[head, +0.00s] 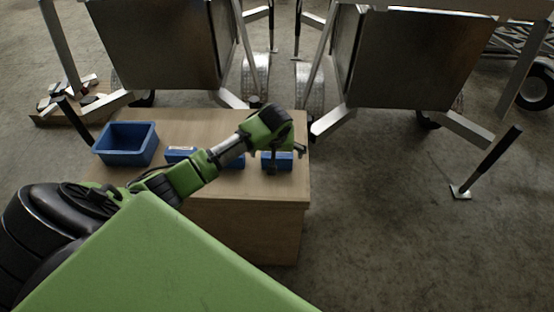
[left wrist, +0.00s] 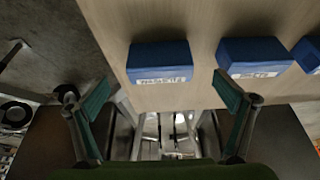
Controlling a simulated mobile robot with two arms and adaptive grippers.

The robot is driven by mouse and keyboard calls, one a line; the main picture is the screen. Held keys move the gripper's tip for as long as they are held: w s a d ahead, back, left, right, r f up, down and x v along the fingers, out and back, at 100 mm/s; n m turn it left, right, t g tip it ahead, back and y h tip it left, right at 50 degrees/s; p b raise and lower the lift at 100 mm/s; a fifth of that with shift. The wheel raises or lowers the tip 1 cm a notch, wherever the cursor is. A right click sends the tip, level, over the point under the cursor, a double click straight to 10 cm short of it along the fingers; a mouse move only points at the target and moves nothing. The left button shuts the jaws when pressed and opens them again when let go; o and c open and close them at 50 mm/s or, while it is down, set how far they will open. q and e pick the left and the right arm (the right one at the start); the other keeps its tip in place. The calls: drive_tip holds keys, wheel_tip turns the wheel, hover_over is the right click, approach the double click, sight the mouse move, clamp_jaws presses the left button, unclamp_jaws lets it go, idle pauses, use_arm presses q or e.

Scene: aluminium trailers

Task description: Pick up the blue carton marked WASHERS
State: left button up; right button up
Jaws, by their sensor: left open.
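A blue carton (left wrist: 160,60) with a white label lies on the wooden table (left wrist: 200,18) in the left wrist view; its blurred lettering looks like WASHERS. In the head view this appears to be the carton (head: 285,164) near the table's right end, partly hidden by my left gripper (head: 282,155). In the left wrist view my left gripper (left wrist: 162,97) is open and empty, its fingers apart on either side of the carton's width. It looks above the carton, but the exact gap cannot be told. My right gripper is not in view.
A second blue carton (left wrist: 252,55) and a third (left wrist: 309,52) lie in the same row, their labels unreadable. An open blue bin (head: 125,150) stands at the table's left. Two aluminium trailers (head: 160,45) (head: 410,55) stand behind the table.

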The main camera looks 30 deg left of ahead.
sight(277, 156)
use_arm(q)
drive_tip(key=shift+w+a+x, duration=0.1)
drive_tip(key=shift+w+x, duration=0.05)
drive_tip(key=shift+x, duration=1.95)
drive_tip(key=shift+w+a+x, duration=0.1)
drive_tip(key=shift+w+x, duration=0.1)
drive_tip(key=shift+x, duration=1.9)
drive_tip(key=shift+r, duration=0.2)
drive_tip(key=shift+c, duration=0.4)
drive_tip(key=c, duration=1.2)
